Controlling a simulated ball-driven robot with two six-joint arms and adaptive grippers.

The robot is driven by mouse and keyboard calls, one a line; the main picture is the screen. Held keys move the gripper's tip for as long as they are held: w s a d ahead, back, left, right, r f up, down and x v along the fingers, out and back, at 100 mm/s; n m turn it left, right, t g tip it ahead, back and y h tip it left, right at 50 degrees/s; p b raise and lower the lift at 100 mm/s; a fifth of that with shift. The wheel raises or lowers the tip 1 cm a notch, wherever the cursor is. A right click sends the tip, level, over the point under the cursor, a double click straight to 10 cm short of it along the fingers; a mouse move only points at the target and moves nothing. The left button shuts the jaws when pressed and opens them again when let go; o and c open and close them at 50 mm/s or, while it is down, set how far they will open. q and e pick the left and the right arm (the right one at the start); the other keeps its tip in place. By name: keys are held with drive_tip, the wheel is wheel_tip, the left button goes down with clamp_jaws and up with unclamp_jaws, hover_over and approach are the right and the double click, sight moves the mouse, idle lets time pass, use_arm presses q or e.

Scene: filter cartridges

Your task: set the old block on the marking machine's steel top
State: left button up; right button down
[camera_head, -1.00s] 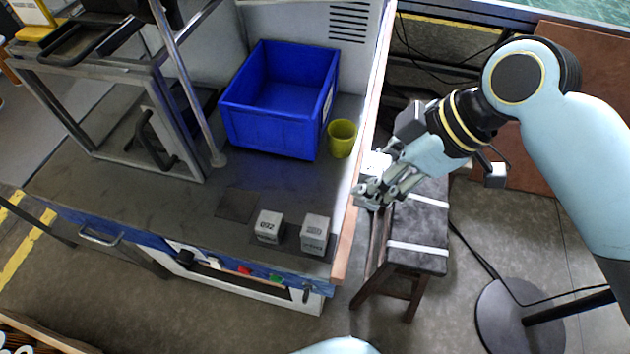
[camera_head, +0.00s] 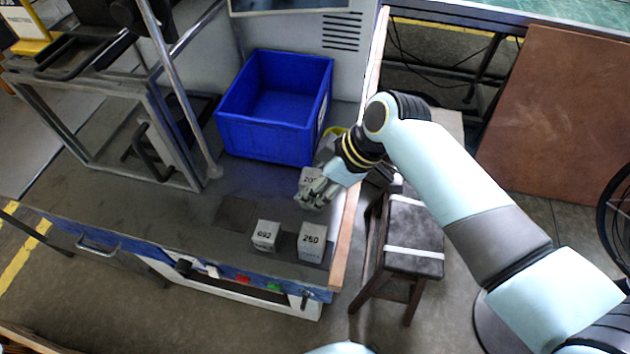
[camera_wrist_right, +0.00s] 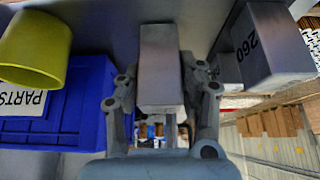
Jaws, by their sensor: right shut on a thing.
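My right gripper (camera_head: 314,192) is shut on a grey block (camera_head: 309,174), held over the right part of the bench, in front of the blue bin. The held block's label is only partly readable. In the right wrist view the held block (camera_wrist_right: 161,65) sits between the two fingers. Two more grey blocks stand on the bench near its front right corner: one marked 092 (camera_head: 265,236) and one marked 260 (camera_head: 312,243). I cannot tell which block is the old one, or which surface is the marking machine's steel top. My left gripper is out of view.
A blue bin (camera_head: 262,138) stands at the back of the bench, with a yellow-green cup (camera_wrist_right: 33,48) beside it. A metal frame (camera_head: 170,125) with a post stands at left. A dark square (camera_head: 236,211) lies bare left of the blocks. A stool (camera_head: 414,239) stands right of the bench.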

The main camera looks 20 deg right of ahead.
drive_tip(key=c, duration=0.8)
unclamp_jaws()
drive_tip(key=shift+f, duration=0.1)
drive_tip(key=shift+r, duration=0.25)
drive_tip(key=v, duration=1.1)
drive_tip(key=shift+s+d+r, duration=0.1)
drive_tip(key=shift+d+r, duration=0.05)
drive_tip(key=shift+r, duration=0.2)
drive_tip(key=shift+s, duration=0.1)
